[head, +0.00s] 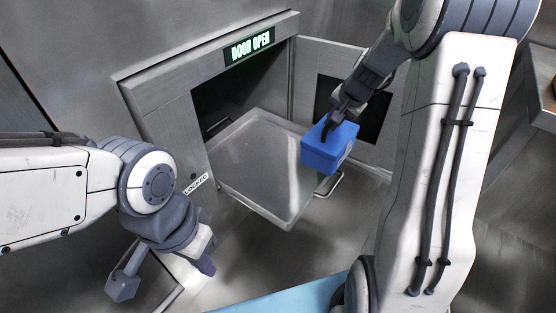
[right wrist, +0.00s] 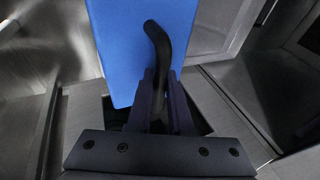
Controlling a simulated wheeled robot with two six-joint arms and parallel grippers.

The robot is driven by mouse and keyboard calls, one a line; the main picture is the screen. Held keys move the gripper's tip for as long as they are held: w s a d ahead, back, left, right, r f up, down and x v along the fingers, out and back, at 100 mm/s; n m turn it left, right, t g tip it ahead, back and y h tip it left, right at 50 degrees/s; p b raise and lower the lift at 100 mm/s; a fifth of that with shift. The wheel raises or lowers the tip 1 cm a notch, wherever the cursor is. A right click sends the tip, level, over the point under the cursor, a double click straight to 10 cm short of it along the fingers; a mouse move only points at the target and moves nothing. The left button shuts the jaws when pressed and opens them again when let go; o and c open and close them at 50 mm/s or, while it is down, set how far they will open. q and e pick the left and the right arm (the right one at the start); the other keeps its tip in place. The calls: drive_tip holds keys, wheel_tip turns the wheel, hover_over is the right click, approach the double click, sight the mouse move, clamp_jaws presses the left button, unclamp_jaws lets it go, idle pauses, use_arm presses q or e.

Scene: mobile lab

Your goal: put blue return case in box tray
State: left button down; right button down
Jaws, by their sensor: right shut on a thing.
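The blue return case (head: 326,152) is a small blue box with a black handle. My right gripper (head: 333,127) is shut on its handle and holds it at the right edge of the box tray. In the right wrist view the case (right wrist: 115,50) hangs from its dark curved handle between my fingers (right wrist: 160,90). The metal box tray (head: 255,165) sticks out of an open compartment and looks empty. Whether the case touches the tray I cannot tell. My left gripper (head: 165,275) is at the lower left, away from the tray, its fingers apart with nothing seen between them.
A lit "DOOR OPEN" sign (head: 249,46) is above the compartment opening. The open door (head: 345,105) with a dark window stands right of the tray. A "LOCKED" label (head: 196,183) is on the left. A light blue surface (head: 285,299) shows at the bottom.

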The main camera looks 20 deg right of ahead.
drive_tip(key=w+a+f+b, duration=0.4)
drive_tip(key=a+f+b, duration=0.1)
drive_tip(key=a+f, duration=0.4)
drive_tip(key=shift+w+a+f, duration=0.3)
drive_tip(key=shift+w+f, duration=0.1)
drive_tip(key=shift+f, duration=0.4)
drive_tip(key=c, duration=1.2)
unclamp_jaws()
drive_tip(key=shift+f, duration=0.1)
drive_tip(key=o, duration=0.4)
drive_tip(key=shift+c, duration=0.2)
